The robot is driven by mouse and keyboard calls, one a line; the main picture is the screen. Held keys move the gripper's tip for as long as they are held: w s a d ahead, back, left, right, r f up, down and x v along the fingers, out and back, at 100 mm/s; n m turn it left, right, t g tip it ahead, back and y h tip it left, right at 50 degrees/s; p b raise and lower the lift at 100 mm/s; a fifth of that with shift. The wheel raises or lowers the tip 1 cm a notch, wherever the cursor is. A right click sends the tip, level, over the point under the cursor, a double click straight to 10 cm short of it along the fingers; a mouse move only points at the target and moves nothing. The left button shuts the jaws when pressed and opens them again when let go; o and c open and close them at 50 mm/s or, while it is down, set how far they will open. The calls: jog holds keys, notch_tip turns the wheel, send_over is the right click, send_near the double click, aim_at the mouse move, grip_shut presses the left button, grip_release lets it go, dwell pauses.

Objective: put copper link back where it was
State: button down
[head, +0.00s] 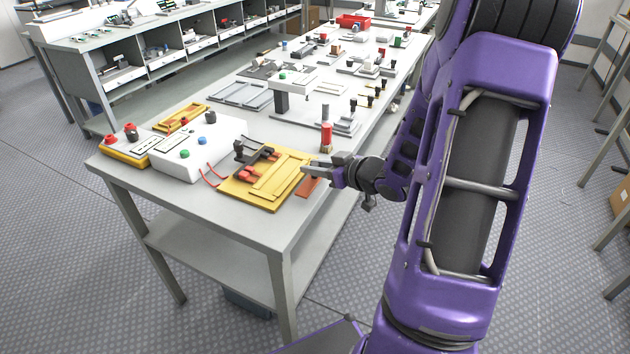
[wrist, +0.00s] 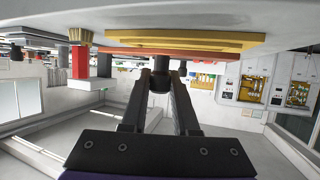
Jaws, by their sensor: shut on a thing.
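The copper link (head: 309,187) is a flat orange-brown strip at the right side of the yellow board (head: 262,198), near the table's right edge. My gripper (head: 312,170) reaches in from the right, low over the table, and is shut on the link. In the wrist view, an orange strip (wrist: 120,51) runs across just past the fingertips (wrist: 162,72), below the yellow board's edge (wrist: 190,38). The exact grip is small and partly hidden, and I cannot tell whether the link touches the table.
A red cylinder (head: 326,136) stands just behind my gripper. Black and red clamp parts (head: 256,154) sit on the board. A white box (head: 200,152) with buttons and red leads is to the left. Several instruments fill the table (head: 240,228) farther back; its front corner is clear.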

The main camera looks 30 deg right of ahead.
aim_at(315, 178)
jog(key=shift+f+b, duration=0.4)
jog(key=shift+f, duration=1.2)
jog(key=shift+f, duration=0.2)
jog(key=c, duration=0.7)
grip_release()
jog(key=shift+r, duration=0.15)
jog(key=shift+s+d+r, duration=0.1)
jog(key=shift+s+r, duration=0.05)
jog(key=p+v, duration=0.2)
jog(key=v, duration=0.9)
jog(key=shift+s+d+r, duration=0.1)
jog(key=shift+s+r, duration=0.05)
jog(key=shift+s, duration=0.15)
